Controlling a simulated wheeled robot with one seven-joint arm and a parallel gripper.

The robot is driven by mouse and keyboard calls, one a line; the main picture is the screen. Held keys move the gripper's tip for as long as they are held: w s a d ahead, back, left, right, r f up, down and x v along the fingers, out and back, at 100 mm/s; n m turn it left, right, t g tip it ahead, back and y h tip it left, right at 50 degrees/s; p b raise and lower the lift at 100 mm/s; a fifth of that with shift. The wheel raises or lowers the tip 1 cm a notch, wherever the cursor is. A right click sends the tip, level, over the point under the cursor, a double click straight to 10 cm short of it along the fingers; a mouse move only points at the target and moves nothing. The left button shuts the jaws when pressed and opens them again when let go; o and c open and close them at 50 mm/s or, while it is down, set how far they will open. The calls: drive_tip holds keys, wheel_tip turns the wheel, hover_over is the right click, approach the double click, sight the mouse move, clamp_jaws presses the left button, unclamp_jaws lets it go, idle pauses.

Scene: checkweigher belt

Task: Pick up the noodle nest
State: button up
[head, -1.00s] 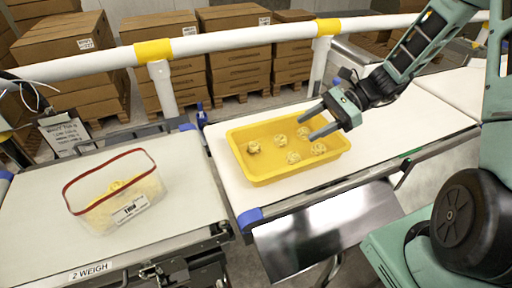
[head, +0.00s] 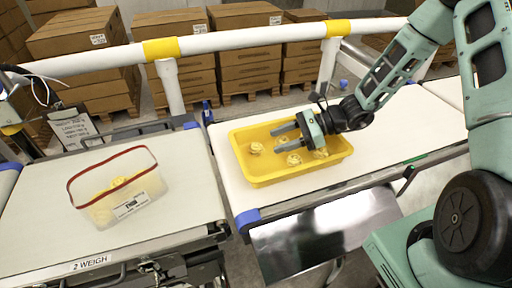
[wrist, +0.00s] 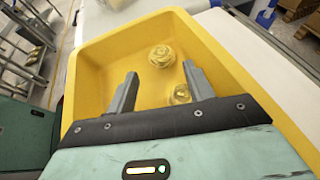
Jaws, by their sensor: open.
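Pale yellow noodle nests lie in a yellow tray (head: 262,178). In the head view one nest (head: 255,148) is at the tray's left, one (head: 293,160) is near the front finger and another (head: 320,153) is partly behind my gripper. My gripper (head: 275,139) is open and empty, low over the tray, fingers pointing left. In the wrist view one nest (wrist: 162,56) lies beyond the fingertips, and another (wrist: 180,94) lies between the fingers (wrist: 160,72), close to the right one. Any other nests are hidden by the gripper.
A clear red-rimmed bag (head: 148,187) with yellow contents stands on the left weigh belt (head: 180,215). The tray is on a white belt (head: 400,130) with free room to its right. A white rail (head: 240,38) runs behind, with stacked cartons (head: 70,32) beyond.

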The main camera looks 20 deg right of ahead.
sight(264, 148)
drive_tip(key=shift+f+p+x, duration=0.25)
drive_tip(key=shift+p+x, duration=0.35)
drive_tip(key=shift+x, duration=2.05)
drive_tip(key=shift+d+f, duration=0.1)
drive_tip(key=shift+f, duration=0.05)
drive_tip(key=c, duration=0.7)
